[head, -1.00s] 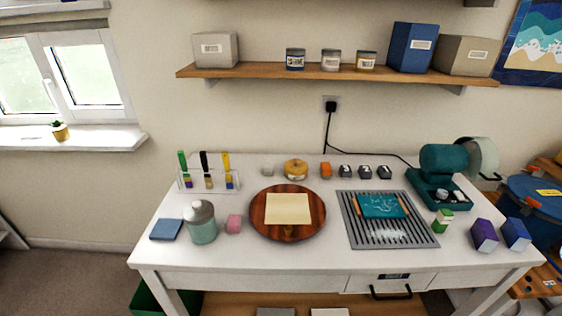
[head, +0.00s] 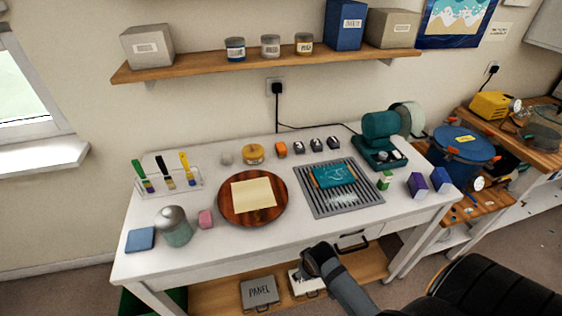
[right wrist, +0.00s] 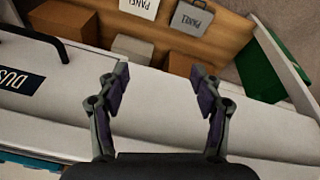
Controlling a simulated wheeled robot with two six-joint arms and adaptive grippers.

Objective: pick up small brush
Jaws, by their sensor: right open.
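Three brushes stand upright in a clear rack (head: 199,185) at the left back of the white table: a green-handled one (head: 139,168), a black-handled one (head: 161,165) and a yellow-handled one (head: 184,162). All look similar in size, so I cannot tell which is the small brush. My right gripper (head: 308,262) is in front of the table's front edge, well to the right of the rack and apart from it. In the right wrist view my right gripper (right wrist: 160,82) is open with nothing between its fingers. My left gripper is not in view.
A round wooden board (head: 277,212) with a cream sheet lies mid-table. A slotted grey tray (head: 348,199) is right of it. A wall shelf (head: 200,66) hangs above.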

